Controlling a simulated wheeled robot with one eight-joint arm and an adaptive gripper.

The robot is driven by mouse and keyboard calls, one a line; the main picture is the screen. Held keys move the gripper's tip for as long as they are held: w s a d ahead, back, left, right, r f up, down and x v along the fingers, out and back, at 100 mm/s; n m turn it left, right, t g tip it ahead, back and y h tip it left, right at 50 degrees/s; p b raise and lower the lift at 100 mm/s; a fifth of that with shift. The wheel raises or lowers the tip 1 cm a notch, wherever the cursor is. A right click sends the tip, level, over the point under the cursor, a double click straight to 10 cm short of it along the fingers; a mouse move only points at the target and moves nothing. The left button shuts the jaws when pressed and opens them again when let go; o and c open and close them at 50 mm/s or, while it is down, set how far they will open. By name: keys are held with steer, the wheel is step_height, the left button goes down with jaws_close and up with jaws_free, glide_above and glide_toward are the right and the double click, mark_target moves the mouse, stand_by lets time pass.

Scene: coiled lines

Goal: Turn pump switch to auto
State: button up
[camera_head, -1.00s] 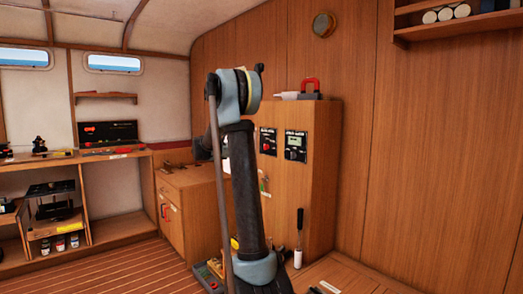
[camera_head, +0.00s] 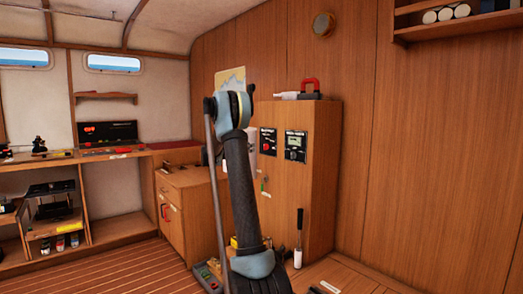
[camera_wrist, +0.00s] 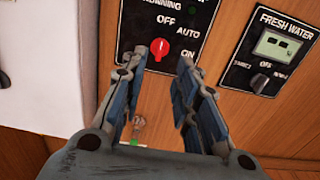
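The pump switch is a red knob (camera_wrist: 159,47) on a black panel (camera_wrist: 205,12) marked OFF, AUTO and ON. The knob looks upright, toward OFF, but its exact setting is too small to tell. The panel also shows in the head view (camera_head: 268,142), on a wooden cabinet. My gripper (camera_wrist: 159,62) is open and empty in the wrist view. Its two fingers stand apart, pointing at the panel, with the knob between and just beyond the tips. I see no contact. In the head view my arm hides the gripper.
A FRESH WATER panel (camera_wrist: 281,50) with a display and a dark knob sits to the right of the pump panel. A red-handled item (camera_head: 309,86) lies on the cabinet top. A white object (camera_wrist: 40,70) fills the wrist view's left side.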

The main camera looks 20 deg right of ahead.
mark_target(266, 147)
steer(key=x, duration=1)
steer(key=shift+d, duration=0.15)
jaws_close()
